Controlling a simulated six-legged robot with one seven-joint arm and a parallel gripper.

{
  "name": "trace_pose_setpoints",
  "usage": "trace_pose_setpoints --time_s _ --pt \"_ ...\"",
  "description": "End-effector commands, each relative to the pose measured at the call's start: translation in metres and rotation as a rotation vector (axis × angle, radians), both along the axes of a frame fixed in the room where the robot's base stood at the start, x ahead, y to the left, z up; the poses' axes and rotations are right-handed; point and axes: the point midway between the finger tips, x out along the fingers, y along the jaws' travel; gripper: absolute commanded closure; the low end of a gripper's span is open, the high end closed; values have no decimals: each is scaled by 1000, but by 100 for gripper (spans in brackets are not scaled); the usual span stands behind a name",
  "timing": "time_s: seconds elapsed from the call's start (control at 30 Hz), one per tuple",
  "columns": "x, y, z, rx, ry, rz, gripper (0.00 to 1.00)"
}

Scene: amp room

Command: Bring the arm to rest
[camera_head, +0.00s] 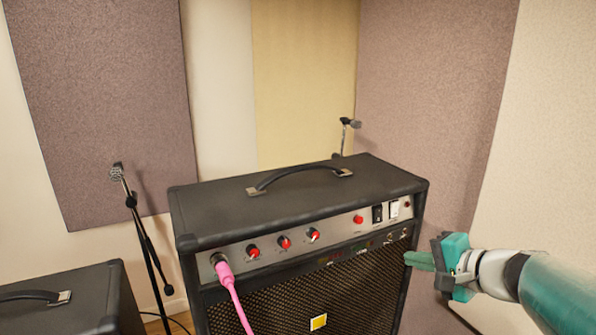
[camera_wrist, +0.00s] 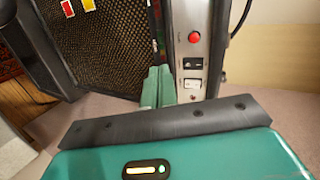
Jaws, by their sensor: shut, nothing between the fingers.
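My gripper (camera_head: 420,261) is at the right in the head view, in front of the right end of the black amplifier's (camera_head: 300,205) front face. Its green fingers are shut together with nothing between them. In the wrist view the shut fingers (camera_wrist: 158,88) show beside the amp's control strip, close to a black switch and a white switch (camera_wrist: 192,84). I cannot tell whether the fingertips touch the amp. My green arm comes in from the lower right of the head view.
A pink cable (camera_head: 232,292) is plugged into the amp's left end. A second black amp (camera_head: 75,300) stands at the lower left. Microphone stands (camera_head: 140,230) are behind, one left and one (camera_head: 343,135) at the back. Acoustic panels (camera_head: 105,100) cover the walls.

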Motion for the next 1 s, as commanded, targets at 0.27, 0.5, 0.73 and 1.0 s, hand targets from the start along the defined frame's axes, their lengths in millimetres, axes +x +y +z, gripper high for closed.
trace_pose_setpoints --time_s 0.27,0.5,0.73,1.0 --pt "-83 102 -33 -418 157 364 100" --pt "-149 121 -58 -873 215 562 100" --pt "-173 112 -62 -1145 214 616 100" --pt "-174 110 -62 -1169 216 618 100"
